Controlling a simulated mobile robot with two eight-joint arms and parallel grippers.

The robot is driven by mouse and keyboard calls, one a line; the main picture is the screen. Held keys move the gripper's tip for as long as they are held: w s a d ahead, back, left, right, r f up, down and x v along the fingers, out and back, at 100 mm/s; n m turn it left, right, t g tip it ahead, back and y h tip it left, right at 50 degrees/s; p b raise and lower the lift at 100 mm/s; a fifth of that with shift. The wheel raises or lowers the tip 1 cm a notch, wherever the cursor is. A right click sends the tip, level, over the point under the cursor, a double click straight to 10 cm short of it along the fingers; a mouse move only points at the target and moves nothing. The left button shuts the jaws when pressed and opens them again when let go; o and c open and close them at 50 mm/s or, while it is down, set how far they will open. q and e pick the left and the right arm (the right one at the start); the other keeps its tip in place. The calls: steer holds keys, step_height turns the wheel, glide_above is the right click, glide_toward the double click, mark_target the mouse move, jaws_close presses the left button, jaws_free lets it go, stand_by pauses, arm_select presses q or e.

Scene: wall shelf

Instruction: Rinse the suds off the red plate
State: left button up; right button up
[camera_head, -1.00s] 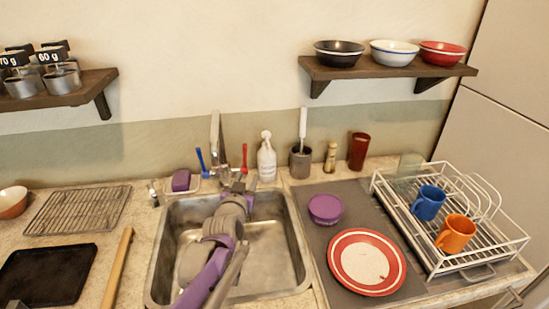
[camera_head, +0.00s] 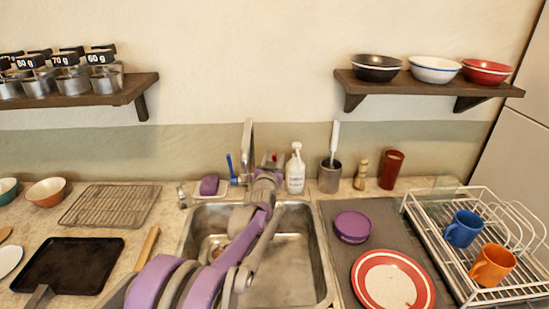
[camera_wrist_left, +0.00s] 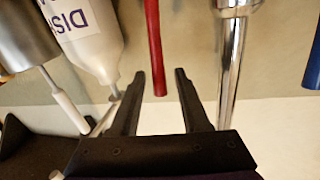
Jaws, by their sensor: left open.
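The red plate (camera_head: 393,282) lies flat on the grey mat right of the sink, with a red rim and a pale, speckled centre; I cannot tell suds from its white pattern. The sink (camera_head: 290,262) is steel, with a chrome faucet (camera_head: 248,150) behind it. A red tap handle (camera_head: 275,157) and a blue tap handle (camera_head: 231,168) flank the faucet. My left gripper (camera_head: 266,172) is just in front of the red handle and partly hides it. In the left wrist view, its open, empty fingers (camera_wrist_left: 160,76) point at the red handle (camera_wrist_left: 153,45). My right gripper is out of view.
A soap bottle (camera_head: 295,170) and a utensil cup (camera_head: 329,177) stand close right of my left gripper. The dish rack (camera_head: 450,272) holds blue and orange mugs. A purple sponge (camera_head: 209,185) lies left of the faucet.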

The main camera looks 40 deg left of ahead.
arm_select(q)
steer(key=shift+w, duration=0.2)
steer(key=shift+c, duration=0.3)
jaws_close()
steer(key=shift+s, duration=0.1)
stand_by(1.0)
